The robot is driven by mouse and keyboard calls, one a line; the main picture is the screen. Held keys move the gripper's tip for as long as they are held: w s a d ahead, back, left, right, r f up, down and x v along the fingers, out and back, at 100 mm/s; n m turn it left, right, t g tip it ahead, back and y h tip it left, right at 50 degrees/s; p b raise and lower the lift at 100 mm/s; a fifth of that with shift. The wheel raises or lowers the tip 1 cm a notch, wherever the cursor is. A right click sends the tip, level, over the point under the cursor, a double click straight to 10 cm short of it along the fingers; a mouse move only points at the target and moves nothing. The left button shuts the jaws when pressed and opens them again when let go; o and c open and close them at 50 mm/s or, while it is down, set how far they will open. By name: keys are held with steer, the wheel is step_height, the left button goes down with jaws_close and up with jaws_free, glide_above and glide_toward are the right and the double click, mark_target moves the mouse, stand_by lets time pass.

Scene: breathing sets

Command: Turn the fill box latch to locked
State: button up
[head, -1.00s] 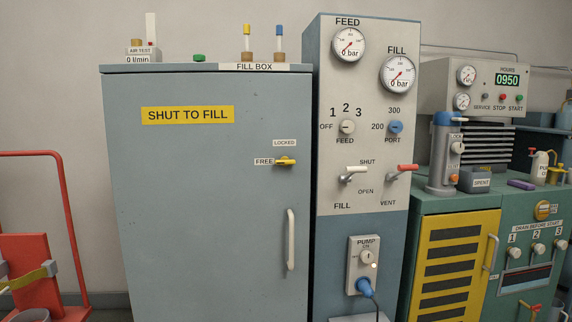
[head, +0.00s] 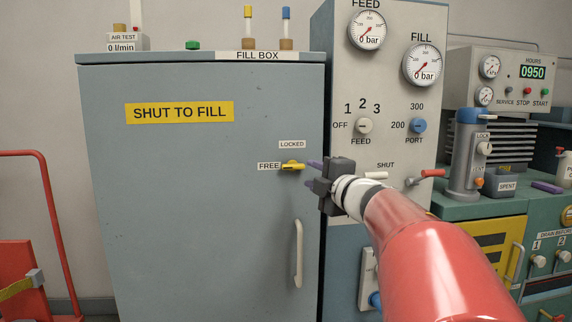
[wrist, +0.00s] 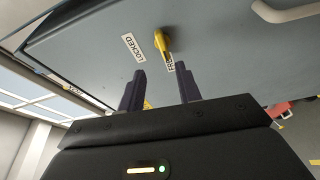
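The fill box (head: 200,220) is a grey-blue cabinet with its door shut. Its yellow latch (head: 292,166) lies level, its handle pointing left to the FREE label (head: 269,166). The LOCKED label (head: 292,144) is above it. My gripper (head: 314,174) is just right of the latch, its two purple fingers pointing left at the door. In the wrist view the fingers (wrist: 161,90) are spread apart with nothing between them. The latch (wrist: 162,42) shows ahead of the fingertips, apart from them.
A white door handle (head: 298,254) is below the latch. The panel column (head: 385,90) with gauges and knobs stands right of the box, and my arm crosses in front of it.

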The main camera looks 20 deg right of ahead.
mark_target(295, 168)
steer(key=shift+n+y, duration=0.6)
steer(key=shift+n, duration=0.2)
steer(key=w, duration=0.8)
steer(key=shift+w+f+p, duration=0.1)
steer(key=shift+f+p, duration=0.1)
steer(key=shift+p, duration=0.15)
jaws_close()
